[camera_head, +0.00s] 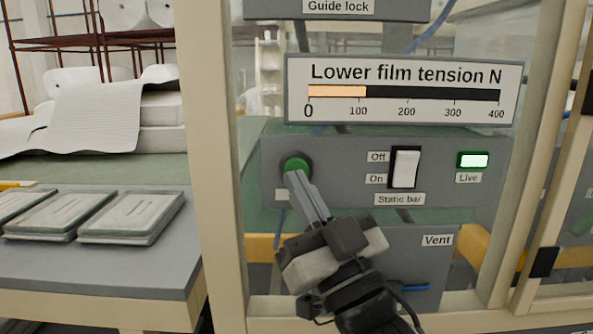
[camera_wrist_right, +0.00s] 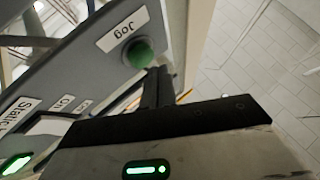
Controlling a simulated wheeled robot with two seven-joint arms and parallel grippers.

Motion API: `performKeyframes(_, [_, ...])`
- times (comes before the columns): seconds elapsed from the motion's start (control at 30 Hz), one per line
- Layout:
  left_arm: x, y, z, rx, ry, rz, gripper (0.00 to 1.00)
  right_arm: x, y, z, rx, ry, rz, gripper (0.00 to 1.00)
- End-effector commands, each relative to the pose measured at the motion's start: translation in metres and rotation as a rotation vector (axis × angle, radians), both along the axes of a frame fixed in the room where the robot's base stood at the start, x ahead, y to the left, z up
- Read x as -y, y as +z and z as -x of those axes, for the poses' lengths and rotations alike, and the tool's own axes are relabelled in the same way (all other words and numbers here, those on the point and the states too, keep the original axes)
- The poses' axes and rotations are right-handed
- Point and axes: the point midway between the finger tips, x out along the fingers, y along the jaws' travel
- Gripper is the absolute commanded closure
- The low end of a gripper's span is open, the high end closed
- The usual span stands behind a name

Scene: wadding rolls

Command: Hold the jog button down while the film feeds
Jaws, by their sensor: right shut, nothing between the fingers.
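The green jog button (camera_head: 296,163) sits at the left of a grey control panel (camera_head: 340,150). It also shows in the right wrist view (camera_wrist_right: 138,52), below its "Jog" label (camera_wrist_right: 122,29). My right gripper (camera_head: 295,177) is shut and empty, its fingertips at the button's lower edge in the head view. In the right wrist view the fingertips (camera_wrist_right: 158,72) are beside the button; I cannot tell whether they touch it. The film tension gauge (camera_head: 403,92) has its orange bar a little past 100. My left gripper is not in view.
The static bar switch (camera_head: 404,167) and a lit Live lamp (camera_head: 473,160) are right of the button. A cream frame post (camera_head: 212,160) stands left of the panel. Flat packs (camera_head: 130,218) lie on a grey table (camera_head: 90,270) at the left.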

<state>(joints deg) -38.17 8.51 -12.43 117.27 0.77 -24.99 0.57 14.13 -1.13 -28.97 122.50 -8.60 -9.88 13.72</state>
Motion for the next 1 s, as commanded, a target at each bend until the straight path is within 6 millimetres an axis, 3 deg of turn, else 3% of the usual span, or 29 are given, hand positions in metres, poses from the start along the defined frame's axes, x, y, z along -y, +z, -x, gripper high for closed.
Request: performKeyframes(1.0, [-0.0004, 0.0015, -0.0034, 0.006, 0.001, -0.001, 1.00, 0.0000, -0.0001, 0.0001, 0.000, 0.000, 0.000, 1.00])
